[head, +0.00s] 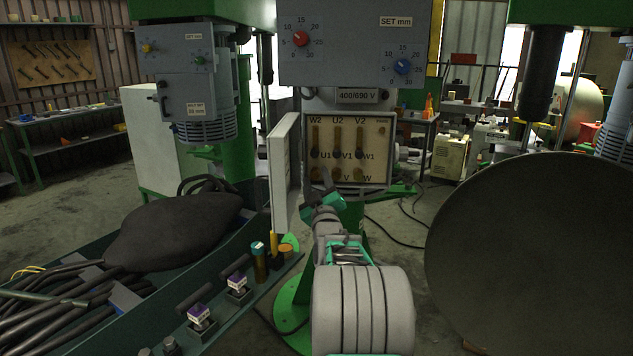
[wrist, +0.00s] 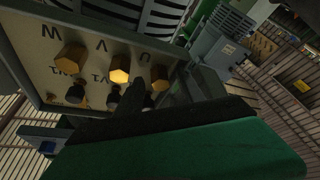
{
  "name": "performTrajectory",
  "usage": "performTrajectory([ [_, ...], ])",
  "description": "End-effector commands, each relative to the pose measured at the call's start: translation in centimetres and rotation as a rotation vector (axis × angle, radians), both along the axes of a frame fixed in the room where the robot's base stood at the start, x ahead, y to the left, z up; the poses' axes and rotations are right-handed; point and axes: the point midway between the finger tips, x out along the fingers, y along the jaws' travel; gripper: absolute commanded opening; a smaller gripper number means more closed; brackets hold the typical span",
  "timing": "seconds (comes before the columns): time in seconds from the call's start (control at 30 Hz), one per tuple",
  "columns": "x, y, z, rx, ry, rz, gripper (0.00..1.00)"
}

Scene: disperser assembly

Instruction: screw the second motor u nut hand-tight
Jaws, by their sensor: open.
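The open motor terminal box (head: 347,150) faces me on the green stand, with rows of terminals. The bottom row is labelled U, V, W; in the head view its U end is partly hidden behind my gripper (head: 322,184). In the wrist view the panel appears upside down, with three brass nuts: the U nut (wrist: 160,78) on the right, the V nut (wrist: 120,68) in the middle, the W nut (wrist: 71,57) on the left. My gripper is open, its dark finger close to the U nut. Contact cannot be told, nor whether the nut is fully seated.
A pale cover panel (head: 285,175) stands open left of the box. A dark green bench (head: 240,325) at left carries cables, a dark sack (head: 170,228) and small parts. A large dark disc (head: 530,265) fills the right. Free floor shows between the stand and disc.

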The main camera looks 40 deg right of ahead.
Motion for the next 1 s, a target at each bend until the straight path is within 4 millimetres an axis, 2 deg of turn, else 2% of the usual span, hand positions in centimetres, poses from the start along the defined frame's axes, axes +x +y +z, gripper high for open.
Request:
performTrajectory([
  [0.23,-0.8,0.5,-0.4,-0.001,-0.001,-0.001,0.45],
  [0.5,-5.1,3.2,-2.2,-0.002,-0.001,-0.001,0.45],
  [0.6,-6.0,3.8,-2.5,-0.001,-0.002,-0.001,0.45],
  [0.9,-6.3,4.0,-2.5,0.001,0.001,-0.001,0.45],
  [1.0,-5.9,4.0,-3.7,0.058,0.021,0.020,0.45],
])
